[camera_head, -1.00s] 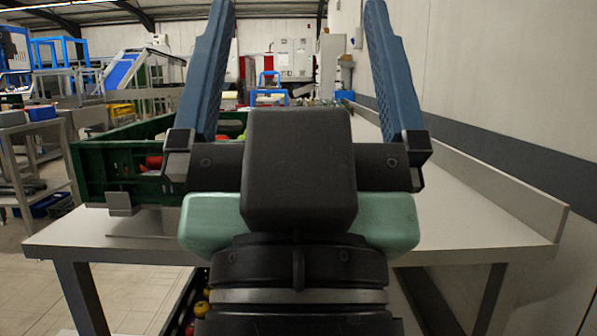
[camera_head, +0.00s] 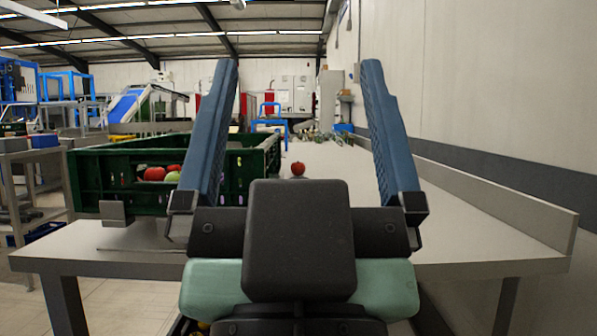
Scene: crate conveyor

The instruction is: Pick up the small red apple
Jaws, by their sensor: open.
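A small red apple (camera_head: 298,169) sits alone on the pale table (camera_head: 330,162), to the right of a green crate. My gripper (camera_head: 298,75) is open and empty, with its two blue fingers wide apart and pointing up and away in the picture. The apple shows between the fingers, just above the dark palm block, and looks farther off than the gripper. The green crate (camera_head: 135,200) stands on the left of the table. Inside it are red apples (camera_head: 154,174) and a green fruit (camera_head: 172,177), partly hidden by its wall and my left finger.
A raised ledge (camera_head: 500,208) runs along the table's right side beside the wall. Small unclear items (camera_head: 343,138) lie at the table's far end. The table between the apple and the ledge looks clear. A shelf rack (camera_head: 30,170) stands at the far left.

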